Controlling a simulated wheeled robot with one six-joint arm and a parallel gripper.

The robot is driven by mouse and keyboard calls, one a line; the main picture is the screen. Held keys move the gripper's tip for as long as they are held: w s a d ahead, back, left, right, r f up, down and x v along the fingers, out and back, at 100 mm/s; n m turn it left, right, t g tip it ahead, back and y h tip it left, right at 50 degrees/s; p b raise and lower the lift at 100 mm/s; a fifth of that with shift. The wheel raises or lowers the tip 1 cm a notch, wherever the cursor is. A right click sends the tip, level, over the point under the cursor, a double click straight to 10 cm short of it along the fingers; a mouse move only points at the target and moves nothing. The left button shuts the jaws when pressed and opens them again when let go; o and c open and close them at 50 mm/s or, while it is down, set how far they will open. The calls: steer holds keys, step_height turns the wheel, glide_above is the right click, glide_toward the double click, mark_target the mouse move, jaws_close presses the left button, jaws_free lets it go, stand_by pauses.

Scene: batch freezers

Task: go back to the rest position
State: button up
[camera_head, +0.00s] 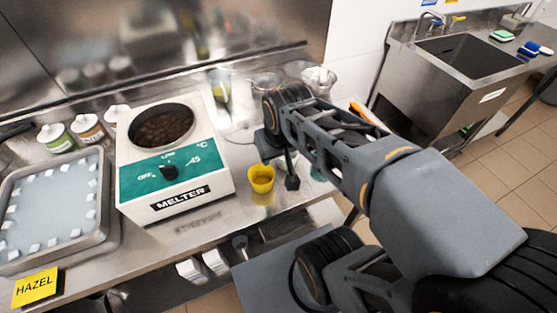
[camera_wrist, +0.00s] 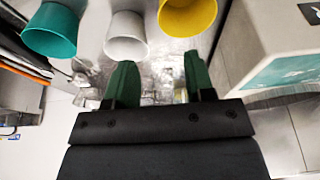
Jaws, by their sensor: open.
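My gripper (camera_head: 281,168) hangs over the steel counter just right of the yellow cup (camera_head: 262,184). In the wrist view, my gripper (camera_wrist: 160,82) shows two green fingers spread apart with nothing between them. Beyond the fingertips stand a teal cup (camera_wrist: 50,30), a white cup (camera_wrist: 126,36) and the yellow cup (camera_wrist: 188,14), in a row and apart from the fingers. In the head view my arm hides most of the teal cup (camera_head: 318,173), and I cannot make out the white one.
The melter (camera_head: 175,195) stands left of the yellow cup. Further left is a metal tray (camera_head: 102,205) with white pieces, and a HAZEL note (camera_head: 35,287). Clear containers (camera_head: 220,82) stand at the back. A sink (camera_head: 470,52) is at right; tiled floor lies between.

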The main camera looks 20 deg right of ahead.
steer(key=shift+s+a+f, duration=0.1)
steer(key=shift+s+f, duration=0.2)
steer(key=shift+s, duration=0.2)
steer(key=shift+s+f, duration=0.3)
steer(key=shift+s, duration=0.2)
steer(key=shift+r, duration=0.1)
steer(key=shift+r+p, duration=0.45)
steer(key=shift+c, duration=0.3)
stand_by(0.6)
